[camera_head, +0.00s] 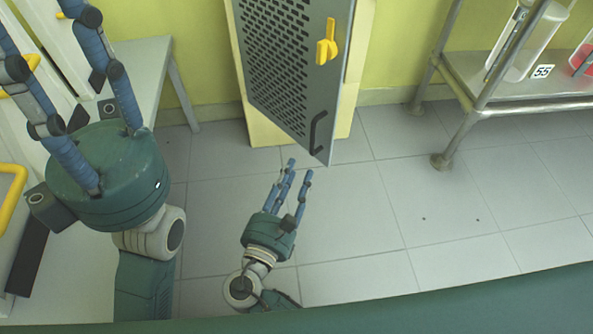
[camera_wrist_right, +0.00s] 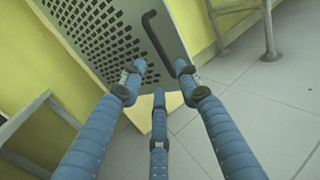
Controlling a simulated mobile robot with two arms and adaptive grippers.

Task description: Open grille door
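The grille door (camera_head: 280,65) is a grey perforated panel with a yellow latch knob (camera_head: 327,45) and a black bar handle (camera_head: 318,132) low near its right edge. The door stands at an angle to its yellow cabinet, its lower right corner jutting out. My right gripper (camera_head: 299,167) is open and empty, just below and in front of the handle. In the right wrist view the handle (camera_wrist_right: 158,40) lies ahead, its lower end between the spread fingertips; contact cannot be told. My left gripper (camera_head: 38,14) is open at the upper left, away from the door.
A grey table (camera_head: 145,60) stands left of the door. A metal rack (camera_head: 520,95) with a glass vessel (camera_head: 525,45) labelled 55 stands at the right. The tiled floor (camera_head: 400,210) in front of the door and rack is clear.

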